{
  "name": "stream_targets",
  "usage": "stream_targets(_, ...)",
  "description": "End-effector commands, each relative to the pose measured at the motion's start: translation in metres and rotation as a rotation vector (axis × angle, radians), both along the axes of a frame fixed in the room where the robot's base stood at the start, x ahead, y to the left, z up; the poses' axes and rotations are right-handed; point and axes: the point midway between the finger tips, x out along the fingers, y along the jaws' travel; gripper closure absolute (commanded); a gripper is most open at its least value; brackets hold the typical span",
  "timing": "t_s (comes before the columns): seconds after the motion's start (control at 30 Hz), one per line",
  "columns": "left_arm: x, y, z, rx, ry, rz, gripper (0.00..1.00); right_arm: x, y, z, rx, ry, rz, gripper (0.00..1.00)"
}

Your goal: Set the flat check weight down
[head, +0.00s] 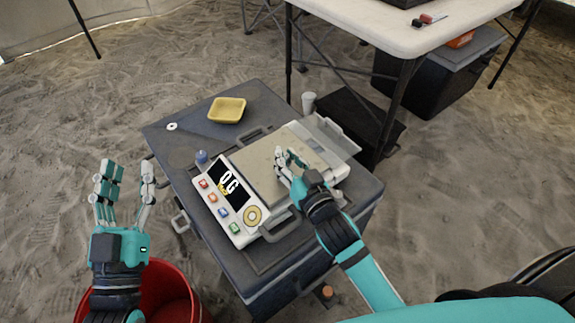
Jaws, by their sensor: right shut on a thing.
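The scale (228,203) stands on a dark case, its display reading 0 G. Its beige weighing plate (255,165) is bare to the left of my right gripper. My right gripper (288,161) is over the right part of the plate, shut on the flat check weight, which is mostly hidden between the fingers. I cannot tell whether the weight touches the plate. My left gripper (126,182) is open and empty, upright to the left of the case, above a red bucket.
The dark case (165,150) also bears a yellow tray (227,110), a small pale ring (172,127) and a blue-capped bottle (202,158). The red bucket (180,295) stands at the lower left. A white table (400,30) is behind, with a pale cup (309,102) near its leg.

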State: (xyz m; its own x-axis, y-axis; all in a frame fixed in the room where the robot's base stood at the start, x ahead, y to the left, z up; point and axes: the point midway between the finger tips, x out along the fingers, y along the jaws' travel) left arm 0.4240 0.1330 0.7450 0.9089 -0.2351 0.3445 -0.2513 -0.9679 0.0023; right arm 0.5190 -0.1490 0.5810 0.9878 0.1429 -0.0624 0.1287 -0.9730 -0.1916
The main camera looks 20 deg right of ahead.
Motion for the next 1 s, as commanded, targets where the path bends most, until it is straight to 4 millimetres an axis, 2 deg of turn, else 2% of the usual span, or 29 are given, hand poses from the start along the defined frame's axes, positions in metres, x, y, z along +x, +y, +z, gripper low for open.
stream_targets(0.1, -0.009, -0.001, 0.018, -0.036, -0.128, -0.008, 0.6, 0.0, 0.0, -0.014, 0.0, 0.0, -0.001, 1.0)
stream_targets(0.23, -0.017, -0.001, 0.032, -0.059, -0.209, -0.012, 0.6, 0.0, 0.0, -0.019, 0.001, -0.001, 0.0, 1.0)
stream_targets(0.63, -0.019, 0.0, 0.037, -0.066, -0.236, -0.013, 0.6, 0.0, 0.0, -0.022, 0.0, 0.0, 0.0, 1.0)
stream_targets(0.67, -0.02, 0.0, 0.038, -0.068, -0.241, -0.013, 0.6, 0.0, 0.0, -0.022, 0.0, 0.0, 0.0, 0.8)
stream_targets(0.8, -0.02, 0.0, 0.037, -0.067, -0.239, -0.013, 0.6, 0.0, 0.0, -0.021, 0.0, 0.0, 0.0, 0.62)
stream_targets(0.83, -0.02, 0.0, 0.037, -0.067, -0.239, -0.013, 0.6, 0.0, 0.0, -0.021, 0.0, 0.0, 0.0, 0.59)
stream_targets(1.0, -0.02, 0.0, 0.037, -0.067, -0.238, -0.013, 0.6, 0.0, 0.0, -0.021, 0.0, 0.0, 0.0, 0.59)
